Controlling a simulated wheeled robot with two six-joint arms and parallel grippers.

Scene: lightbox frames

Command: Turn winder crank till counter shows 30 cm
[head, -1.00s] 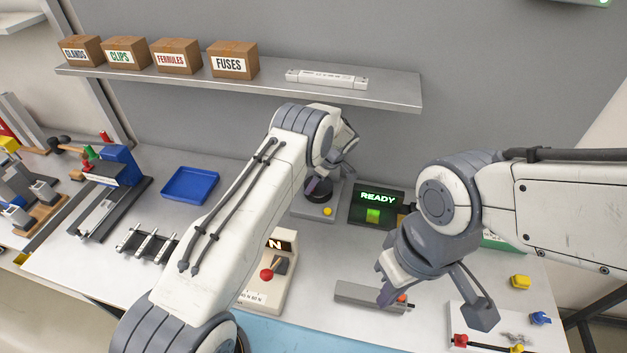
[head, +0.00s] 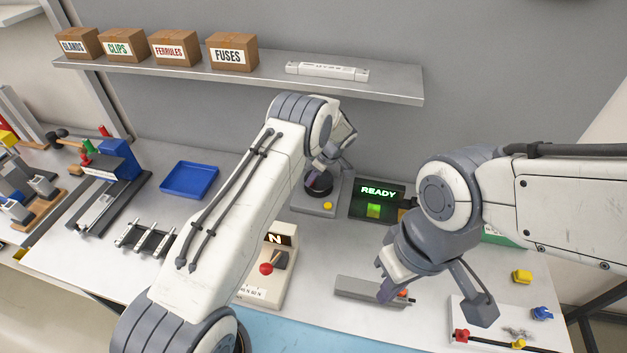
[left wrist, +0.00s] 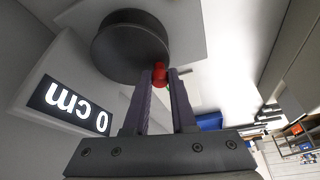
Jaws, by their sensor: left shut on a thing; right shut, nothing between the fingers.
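The winder (head: 312,207) stands at the back middle of the bench, a grey base with a black drum, partly hidden by my left arm in the head view. In the left wrist view the dark drum (left wrist: 130,45) fills the upper part. The counter (left wrist: 75,108) appears upside down there and reads 0 cm. My left gripper (left wrist: 160,80) is shut on the red crank knob (left wrist: 159,72) beside the drum; it also shows in the head view (head: 316,178). My right gripper (head: 385,293) is shut and empty, low over a grey bar-shaped fixture (head: 355,288).
A display (head: 377,201) reading READY stands right of the winder. A cream device (head: 260,290) with a red knob is in front. A blue tray (head: 189,180) and a black rack (head: 147,239) lie left. Boxes (head: 232,52) stand on the shelf above.

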